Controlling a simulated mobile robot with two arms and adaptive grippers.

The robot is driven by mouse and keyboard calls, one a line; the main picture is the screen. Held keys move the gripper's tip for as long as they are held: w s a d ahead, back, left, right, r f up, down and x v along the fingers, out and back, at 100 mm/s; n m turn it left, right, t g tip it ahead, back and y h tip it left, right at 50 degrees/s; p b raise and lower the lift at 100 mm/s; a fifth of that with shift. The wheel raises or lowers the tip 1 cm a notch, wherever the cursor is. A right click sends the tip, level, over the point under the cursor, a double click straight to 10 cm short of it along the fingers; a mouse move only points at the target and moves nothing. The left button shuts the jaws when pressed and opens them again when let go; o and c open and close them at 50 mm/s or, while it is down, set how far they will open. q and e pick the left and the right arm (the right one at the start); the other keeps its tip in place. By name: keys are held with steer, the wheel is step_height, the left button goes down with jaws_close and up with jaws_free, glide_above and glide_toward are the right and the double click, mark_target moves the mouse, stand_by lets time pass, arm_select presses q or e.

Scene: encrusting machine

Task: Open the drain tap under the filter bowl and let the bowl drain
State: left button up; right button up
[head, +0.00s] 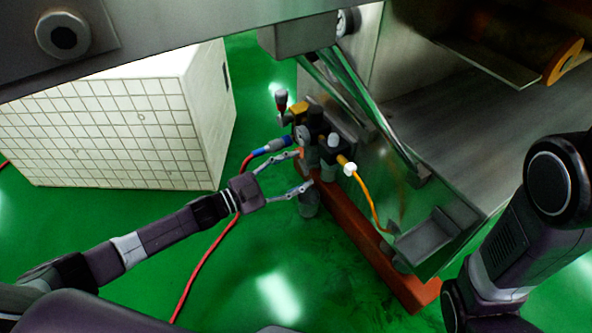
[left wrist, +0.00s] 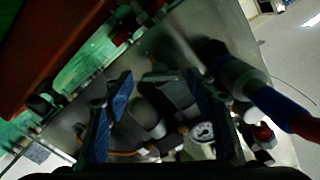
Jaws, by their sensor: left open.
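The filter unit (head: 318,139) is mounted on the machine's side, with a round gauge that also shows in the left wrist view (left wrist: 204,132). A grey filter bowl (head: 309,203) hangs low under it. My left gripper (head: 304,172) is open, its fingers spread one above the other at the unit, the lower one by the bowl. In the left wrist view the blue-padded fingers (left wrist: 160,82) stand either side of dark rounded parts of the unit. I see nothing held. I cannot make out the drain tap. My right gripper is out of view.
A red hose (head: 207,257) with a blue coupling (head: 271,147) joins the unit from the left. An orange hose (head: 366,204) leaves to the right. A red beam (head: 350,240) runs below. A white tiled block (head: 120,125) stands left. Green floor is free in front.

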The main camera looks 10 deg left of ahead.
arm_select(q)
steer(key=v, duration=1.2)
